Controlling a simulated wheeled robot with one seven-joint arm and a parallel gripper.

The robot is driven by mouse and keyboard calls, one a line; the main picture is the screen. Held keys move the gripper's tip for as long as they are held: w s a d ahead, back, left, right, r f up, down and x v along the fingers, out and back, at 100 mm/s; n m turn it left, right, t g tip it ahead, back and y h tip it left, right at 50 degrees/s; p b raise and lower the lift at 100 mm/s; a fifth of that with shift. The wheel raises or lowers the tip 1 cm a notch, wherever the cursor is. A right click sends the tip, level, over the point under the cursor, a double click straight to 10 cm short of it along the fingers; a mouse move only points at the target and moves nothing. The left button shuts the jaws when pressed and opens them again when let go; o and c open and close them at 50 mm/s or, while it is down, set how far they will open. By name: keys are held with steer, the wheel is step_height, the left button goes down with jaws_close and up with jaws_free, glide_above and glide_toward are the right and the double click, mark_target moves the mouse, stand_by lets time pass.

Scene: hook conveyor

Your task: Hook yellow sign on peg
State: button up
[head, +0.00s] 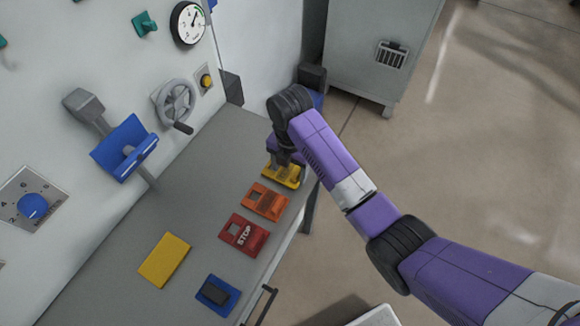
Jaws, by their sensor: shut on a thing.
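The yellow sign (281,176), a plate with an opening like the orange and red signs, is at the far right end of the grey worktop. My gripper (286,161) is above it, pointing down, and is shut on its upper part. The fingers are small and partly hidden by my wrist. I cannot tell whether the sign touches the worktop. A teal peg (145,24) sticks out of the white wall panel at the top left. Another teal peg (4,42) is cut off by the left edge.
An orange sign (264,201), a red STOP sign (244,235), a yellow block (165,260) and a blue piece (218,294) lie on the worktop (195,210). A lever with a blue plate (125,148), a handwheel (175,103) and a gauge (188,23) protrude from the panel.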

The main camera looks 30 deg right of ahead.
mark_target(291, 174)
steer(key=shift+f, duration=0.2)
steer(key=o, duration=1.4)
steer(key=shift+c, duration=0.2)
steer(key=shift+f+b, duration=0.1)
steer(key=shift+b, duration=0.65)
step_height(291, 174, up, 7)
steer(key=shift+d+f+p, duration=0.1)
steer(key=shift+p, duration=0.25)
steer(key=shift+r+p, duration=0.55)
steer(key=shift+r, duration=0.15)
